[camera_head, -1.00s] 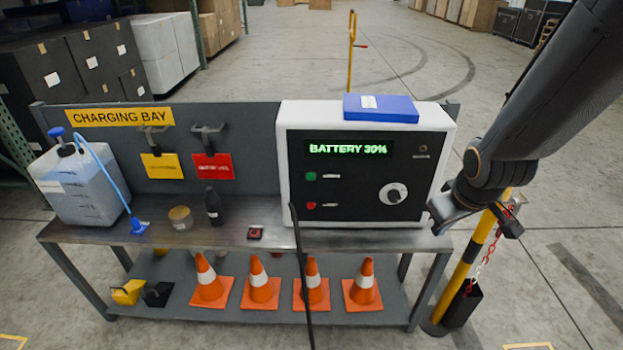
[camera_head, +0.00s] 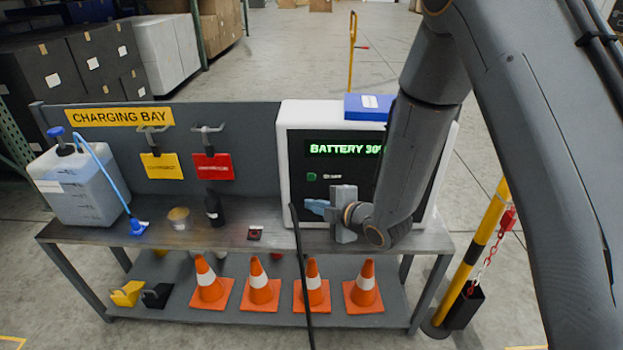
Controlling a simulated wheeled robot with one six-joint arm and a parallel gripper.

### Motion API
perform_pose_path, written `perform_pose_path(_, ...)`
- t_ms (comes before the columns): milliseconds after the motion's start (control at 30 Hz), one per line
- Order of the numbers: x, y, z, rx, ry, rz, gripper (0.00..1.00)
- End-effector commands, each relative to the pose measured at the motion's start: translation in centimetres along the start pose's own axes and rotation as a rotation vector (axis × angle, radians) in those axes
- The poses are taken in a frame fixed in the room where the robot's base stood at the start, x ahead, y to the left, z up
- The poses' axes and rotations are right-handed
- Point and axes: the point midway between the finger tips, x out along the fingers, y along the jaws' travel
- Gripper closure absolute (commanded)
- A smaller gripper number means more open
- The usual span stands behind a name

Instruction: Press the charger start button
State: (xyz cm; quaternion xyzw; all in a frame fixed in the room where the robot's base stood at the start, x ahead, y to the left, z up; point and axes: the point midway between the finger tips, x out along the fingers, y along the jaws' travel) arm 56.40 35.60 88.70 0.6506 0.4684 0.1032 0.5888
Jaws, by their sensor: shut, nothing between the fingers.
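The charger (camera_head: 291,126) is a white box with a black front panel, standing on the right of the metal bench. Its lit green display (camera_head: 336,149) reads BATTERY 30 and is partly covered by my arm. A green button (camera_head: 311,177) shows on the panel's left side, with a small label beside it. My gripper (camera_head: 316,207) is shut and empty, in front of the panel just below the green button, with its tips pointing left. It hides the lower panel, where a red button was visible earlier. The dial is hidden behind my arm. I cannot tell whether the gripper touches the panel.
A black cable (camera_head: 304,270) hangs at the charger's left front. A small red-button box (camera_head: 255,233), a dark bottle (camera_head: 213,208) and a jug (camera_head: 80,188) stand on the bench (camera_head: 150,240). Orange cones (camera_head: 259,283) line the lower shelf. A yellow-black post (camera_head: 480,245) stands right.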

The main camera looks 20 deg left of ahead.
Motion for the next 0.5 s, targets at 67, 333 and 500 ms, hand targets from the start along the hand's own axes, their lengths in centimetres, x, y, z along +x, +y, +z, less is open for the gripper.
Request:
perform_pose_path(67, 0.0, 0.0, 0.0, 0.001, -0.001, 0.000, 1.00)
perform_pose_path(333, 1.1, 0.8, 0.9, 0.002, -0.002, 0.002, 1.00)
perform_pose_path(500, 2.6, 1.9, 2.0, 0.002, -0.002, 0.002, 1.00)
